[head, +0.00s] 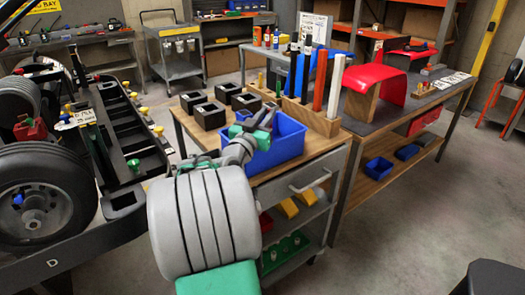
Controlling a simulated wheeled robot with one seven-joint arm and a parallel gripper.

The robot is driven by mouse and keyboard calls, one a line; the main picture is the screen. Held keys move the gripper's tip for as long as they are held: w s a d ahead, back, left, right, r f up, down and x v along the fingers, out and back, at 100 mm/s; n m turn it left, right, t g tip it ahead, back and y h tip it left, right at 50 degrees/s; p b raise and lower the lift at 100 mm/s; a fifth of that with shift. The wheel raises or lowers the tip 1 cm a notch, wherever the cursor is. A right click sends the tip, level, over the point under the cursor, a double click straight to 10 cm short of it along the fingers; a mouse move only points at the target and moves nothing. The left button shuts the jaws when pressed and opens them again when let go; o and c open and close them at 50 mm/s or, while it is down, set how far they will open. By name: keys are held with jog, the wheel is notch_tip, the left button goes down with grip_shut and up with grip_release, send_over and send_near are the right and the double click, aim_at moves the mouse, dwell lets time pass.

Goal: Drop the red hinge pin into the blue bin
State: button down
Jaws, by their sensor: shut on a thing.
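The blue bin (291,142) stands on the wooden top of a workbench cart, in the middle of the head view. My gripper (264,118), with green parts, is at the bin's left side, over its rim and opening in the picture. Its height above the bin is hard to judge. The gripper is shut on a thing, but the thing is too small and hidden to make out. No red hinge pin shows clearly in the jaws. My arm hides the bin's left part, and the bin's floor is not visible.
A wooden rack (312,118) behind the bin holds tall blue, orange-red and white bars. Several black square blocks (210,115) stand to the left. A red curved panel (376,82) sits on the right bench. A kart (45,200) is at the left.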

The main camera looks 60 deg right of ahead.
jog(key=shift+f, duration=0.3)
jog(key=c, duration=1.3)
grip_release()
jog(key=shift+a, duration=0.1)
jog(key=a+f+b, duration=0.1)
jog(key=a, duration=0.6)
jog(key=shift+s+a, duration=0.2)
jog(key=shift+a, duration=0.05)
jog(key=shift+s+f, duration=0.1)
